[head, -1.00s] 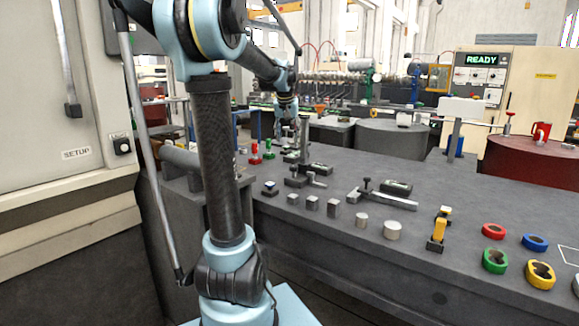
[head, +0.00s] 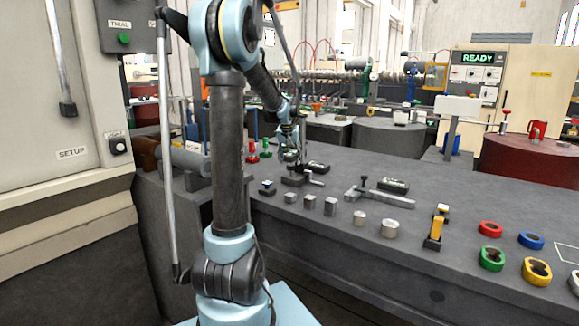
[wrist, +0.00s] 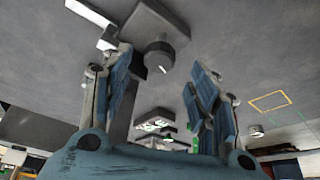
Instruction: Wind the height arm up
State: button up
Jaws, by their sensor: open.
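The height gauge stands on the grey bench in the head view, its dark base (head: 297,181) below my gripper and its thin upright column partly hidden by the arm. In the wrist view, a grey block (wrist: 156,22) carries a round dark knob (wrist: 159,56) with a light mark. My gripper (wrist: 162,70) is open, its two blue fingers apart on either side of the knob's line. The knob appears just beyond the fingertips; I cannot tell whether they touch it. In the head view my gripper (head: 291,152) is low over the gauge.
Several small metal blocks (head: 310,201) and cylinders (head: 389,228) line the bench front. A flat gauge (head: 380,197) lies to the right, near a yellow clamp (head: 434,231) and coloured rings (head: 491,258). Red and green pieces (head: 265,147) stand behind left. A cabinet (head: 65,160) is at left.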

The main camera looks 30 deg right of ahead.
aim_at(291, 165)
jog(key=shift+x, duration=2.05)
jog(key=c, duration=1.1)
